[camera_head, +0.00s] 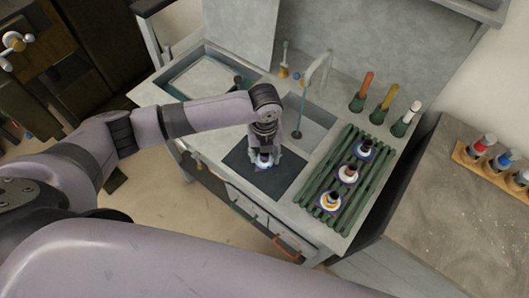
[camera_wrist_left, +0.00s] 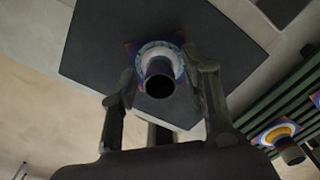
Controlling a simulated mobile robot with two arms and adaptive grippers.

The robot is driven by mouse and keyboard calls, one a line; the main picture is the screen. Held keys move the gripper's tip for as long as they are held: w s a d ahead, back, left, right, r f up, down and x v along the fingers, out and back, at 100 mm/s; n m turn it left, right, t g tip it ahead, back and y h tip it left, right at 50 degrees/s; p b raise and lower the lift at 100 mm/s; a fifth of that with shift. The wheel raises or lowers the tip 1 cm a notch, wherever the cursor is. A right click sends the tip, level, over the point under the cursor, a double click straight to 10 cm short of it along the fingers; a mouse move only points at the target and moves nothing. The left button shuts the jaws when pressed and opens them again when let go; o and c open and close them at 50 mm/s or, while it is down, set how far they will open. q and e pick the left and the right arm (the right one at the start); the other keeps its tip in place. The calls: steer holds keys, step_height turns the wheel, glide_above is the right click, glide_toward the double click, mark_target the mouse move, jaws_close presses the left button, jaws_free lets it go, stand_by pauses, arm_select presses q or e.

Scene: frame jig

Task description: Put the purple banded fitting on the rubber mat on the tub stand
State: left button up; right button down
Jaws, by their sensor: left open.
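The dark rubber mat (camera_head: 286,184) lies on the grey tub stand (camera_head: 228,172), left of the green rack; it also shows in the left wrist view (camera_wrist_left: 95,48). A fitting with a dark tube, a pale and blue band and a purplish square base (camera_head: 263,162) is at the mat, and shows in the left wrist view (camera_wrist_left: 160,54). Its contact with the mat is hard to see. My left gripper (camera_head: 264,154) points down over it, open, with its fingers (camera_wrist_left: 162,82) on either side of the tube. My right gripper is not in view.
The green slatted rack (camera_head: 318,187) holds three banded fittings (camera_head: 347,173). Behind it stand red, yellow and white-topped bottles (camera_head: 384,98). A tap (camera_head: 318,68) rises over the basin behind the mat. A wooden holder (camera_head: 478,172) sits on the bench at right.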

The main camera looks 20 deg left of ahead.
arm_select(q)
step_height(320, 180, up, 12)
steer(key=b, duration=0.1)
steer(key=shift+r+b, duration=0.15)
steer(key=shift+b, duration=0.2)
steer(key=shift+c, duration=0.4)
stand_by(1.0)
